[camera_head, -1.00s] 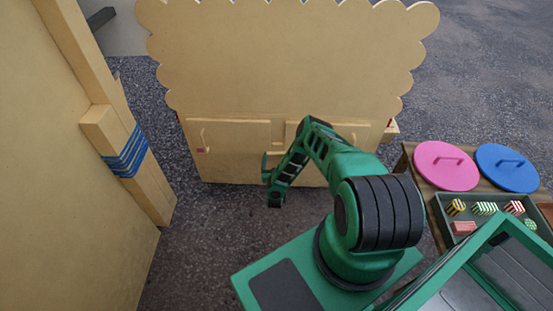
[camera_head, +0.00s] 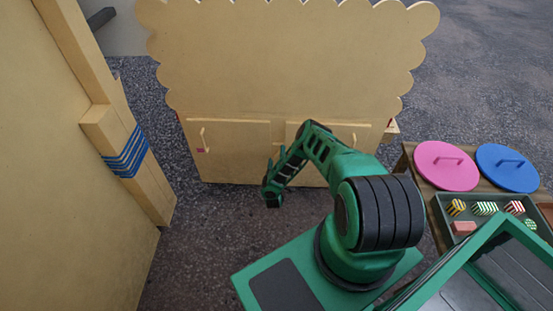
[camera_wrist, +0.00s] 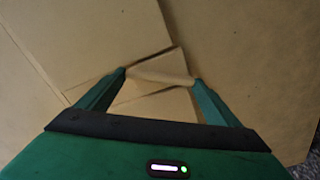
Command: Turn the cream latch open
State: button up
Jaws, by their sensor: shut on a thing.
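The cream latch (camera_wrist: 161,76) is a small bar between my fingertips in the wrist view. It sits tilted against the cream front of the cabinet. My gripper (camera_wrist: 160,78) is shut on it, one green finger at each end. In the head view my gripper (camera_head: 271,176) is low in front of the cream cabinet (camera_head: 280,70), near the gap between its two doors. The left door (camera_head: 232,150) and right door (camera_head: 345,137) look closed. The latch is hidden or too small to make out in the head view.
A tall cream panel (camera_head: 70,160) with a blue-banded post (camera_head: 125,155) stands at the left. At the right, a table bears a pink lid (camera_head: 440,180), a blue lid (camera_head: 510,178) and a tray (camera_head: 445,209) of striped sweets. Dark ground lies clear before the cabinet.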

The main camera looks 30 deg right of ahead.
jog(key=n, duration=0.4)
jog(key=shift+a+f+n, duration=0.2)
jog(key=shift+n, duration=0.7)
jog(key=shift+s+f, duration=0.1)
jog(key=o, duration=0.9)
jog(key=shift+d, duration=0.1)
jog(key=v, duration=1)
jog(key=shift+s+a, duration=0.3)
